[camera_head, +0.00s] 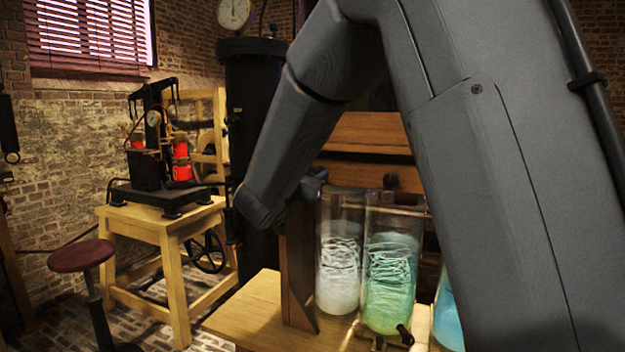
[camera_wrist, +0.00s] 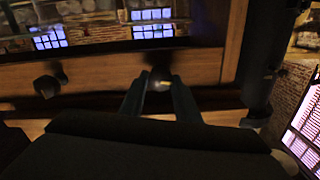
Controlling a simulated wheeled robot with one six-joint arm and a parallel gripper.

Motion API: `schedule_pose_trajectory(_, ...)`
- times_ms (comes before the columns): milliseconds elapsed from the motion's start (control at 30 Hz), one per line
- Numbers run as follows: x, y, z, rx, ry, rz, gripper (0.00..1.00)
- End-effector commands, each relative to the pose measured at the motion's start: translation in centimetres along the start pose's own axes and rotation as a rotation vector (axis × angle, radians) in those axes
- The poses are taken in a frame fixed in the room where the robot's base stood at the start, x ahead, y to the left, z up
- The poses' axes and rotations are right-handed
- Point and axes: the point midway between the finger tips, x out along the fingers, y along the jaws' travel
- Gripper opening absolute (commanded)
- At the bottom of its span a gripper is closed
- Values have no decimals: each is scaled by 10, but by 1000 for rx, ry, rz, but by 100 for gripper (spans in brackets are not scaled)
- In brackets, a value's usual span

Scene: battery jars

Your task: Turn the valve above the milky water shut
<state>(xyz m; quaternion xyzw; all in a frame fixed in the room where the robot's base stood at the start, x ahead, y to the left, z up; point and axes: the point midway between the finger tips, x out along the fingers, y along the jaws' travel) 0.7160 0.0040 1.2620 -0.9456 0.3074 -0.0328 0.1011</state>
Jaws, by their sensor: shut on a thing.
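The jar with milky white water (camera_head: 338,268) stands at the left of the row of glass jars. A jar with green water (camera_head: 391,275) is to its right, and blue water (camera_head: 447,318) shows partly behind my arm. My gripper (camera_wrist: 160,82) is shut on a small valve (camera_wrist: 161,86), whose brass-coloured bit shows between the fingers in the wrist view. In the head view my gripper is at the upper left of the milky jar, and my arm hides most of it and the valve. The valve's angle cannot be told.
A dark knob (camera_head: 391,182) sits on the wooden board above the green jar. An upright wooden post (camera_head: 299,262) stands just left of the milky jar. A wooden table (camera_head: 168,226) with a black device and a red stool (camera_head: 81,256) are at the left.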

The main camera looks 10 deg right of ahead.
Motion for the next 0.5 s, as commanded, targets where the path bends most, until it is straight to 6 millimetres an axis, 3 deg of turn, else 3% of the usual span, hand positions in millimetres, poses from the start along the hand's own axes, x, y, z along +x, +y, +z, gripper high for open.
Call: schedule_pose_trajectory(500,0,1,3,487,1,-3,7)
